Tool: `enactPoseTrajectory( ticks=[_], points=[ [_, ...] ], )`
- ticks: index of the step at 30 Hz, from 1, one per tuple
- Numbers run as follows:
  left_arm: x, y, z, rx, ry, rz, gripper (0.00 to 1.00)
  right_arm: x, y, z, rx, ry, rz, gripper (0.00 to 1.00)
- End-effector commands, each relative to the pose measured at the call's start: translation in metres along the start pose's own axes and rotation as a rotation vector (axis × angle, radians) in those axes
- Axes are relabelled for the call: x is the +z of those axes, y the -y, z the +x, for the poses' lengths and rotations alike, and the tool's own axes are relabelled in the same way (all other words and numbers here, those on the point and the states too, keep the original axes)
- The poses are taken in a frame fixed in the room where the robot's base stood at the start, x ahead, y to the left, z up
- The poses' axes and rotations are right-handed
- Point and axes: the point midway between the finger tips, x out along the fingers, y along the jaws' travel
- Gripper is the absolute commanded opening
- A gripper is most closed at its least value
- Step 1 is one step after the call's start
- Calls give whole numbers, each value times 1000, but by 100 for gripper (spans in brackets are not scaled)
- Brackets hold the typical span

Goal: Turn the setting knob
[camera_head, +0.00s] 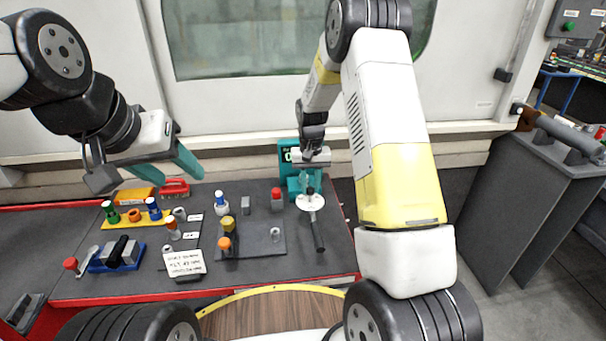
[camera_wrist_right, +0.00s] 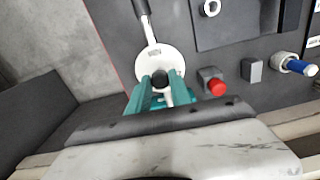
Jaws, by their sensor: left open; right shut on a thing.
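The setting knob (camera_wrist_right: 160,79) is a small black round knob, seen in the right wrist view at the edge of a white disc (camera_wrist_right: 157,58). In the head view the white disc (camera_head: 308,203) stands in front of a teal device (camera_head: 284,163) with a small lit display, partly hidden by my right wrist. My right gripper (camera_head: 310,186) comes down from above and is shut on the knob; its teal fingers (camera_wrist_right: 161,84) sit on both sides of it. My left gripper (camera_head: 188,160) is open and empty above the back left of the bench.
A black-handled lever (camera_head: 318,234) extends from the disc toward the front. A red-topped block (camera_head: 277,198), a grey block (camera_head: 245,205) and a blue-topped peg (camera_head: 220,203) stand left of the device. A written card (camera_head: 184,262) stands at the front left. The bench's right edge is close.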

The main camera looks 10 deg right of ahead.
Motion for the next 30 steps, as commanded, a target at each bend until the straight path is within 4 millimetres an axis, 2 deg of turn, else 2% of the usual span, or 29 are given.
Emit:
enactPoseTrajectory(
  ticks=[12, 26, 27, 30],
  points=[
    [0, 0, 0, 0, 0, 0, 53, -1, 1, -1, -1, -3, 151, 0],
    [0, 0, 0, 0, 0, 0, 53, -1, 0, -1, -1, -3, 164, 0],
    [0, 0, 0, 0, 0, 0, 53, -1, 0, -1, -1, -3, 163, 27],
    [0, 0, 0, 0, 0, 0, 53, -1, 0, -1, -1, -2, 163, 47]
  ],
)
